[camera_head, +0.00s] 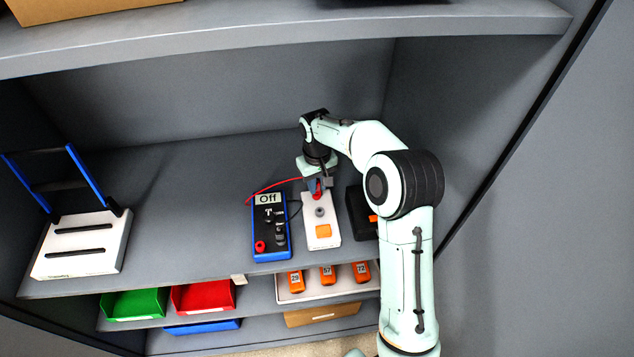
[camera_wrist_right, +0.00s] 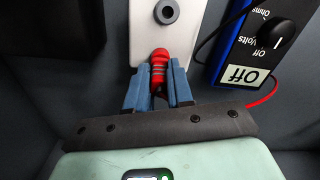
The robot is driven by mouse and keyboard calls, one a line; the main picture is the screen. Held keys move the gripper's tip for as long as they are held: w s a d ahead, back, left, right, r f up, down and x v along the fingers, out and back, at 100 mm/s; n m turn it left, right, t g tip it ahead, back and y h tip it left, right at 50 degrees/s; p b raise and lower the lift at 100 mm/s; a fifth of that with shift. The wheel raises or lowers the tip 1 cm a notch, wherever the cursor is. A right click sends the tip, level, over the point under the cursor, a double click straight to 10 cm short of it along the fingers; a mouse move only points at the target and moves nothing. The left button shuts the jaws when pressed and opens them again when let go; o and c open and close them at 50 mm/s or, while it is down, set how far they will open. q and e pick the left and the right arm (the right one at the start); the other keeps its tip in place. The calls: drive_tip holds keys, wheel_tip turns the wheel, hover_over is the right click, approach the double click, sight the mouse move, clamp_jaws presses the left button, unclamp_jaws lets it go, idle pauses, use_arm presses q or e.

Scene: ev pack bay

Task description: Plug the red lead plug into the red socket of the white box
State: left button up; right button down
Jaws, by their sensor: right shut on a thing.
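The white box (camera_head: 322,236) stands on the shelf; its near face carries an orange patch, and a dark round socket (camera_head: 320,211) sits above it. My right gripper (camera_head: 318,183) is over the box's far end, pointing down. Its blue fingers are shut on the red lead plug (camera_wrist_right: 159,67), which has dark bands in the wrist view. The plug's tip is over the white box (camera_wrist_right: 146,40), in line with the dark socket (camera_wrist_right: 166,11). The red socket is not visible, and I cannot tell whether the plug touches it. My left gripper is not in view.
A blue multimeter (camera_head: 283,242) reading "Off" stands just left of the box, with a red lead (camera_head: 270,187) behind it. A black box (camera_head: 357,205) is close on the right. A white case (camera_head: 112,250) is far left. Shelf room lies between case and meter.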

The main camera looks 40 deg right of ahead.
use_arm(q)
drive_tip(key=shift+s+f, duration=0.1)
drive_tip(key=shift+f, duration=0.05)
use_arm(e)
drive_tip(key=shift+f, duration=0.4)
idle(0.4)
drive_tip(key=shift+c, duration=2.2)
unclamp_jaws()
drive_tip(key=shift+r, duration=0.1)
drive_tip(key=shift+r+p, duration=1.15)
drive_tip(key=shift+r, duration=2.8)
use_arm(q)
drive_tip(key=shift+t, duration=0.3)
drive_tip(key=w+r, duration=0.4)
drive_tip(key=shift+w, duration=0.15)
use_arm(e)
drive_tip(key=shift+f, duration=0.1)
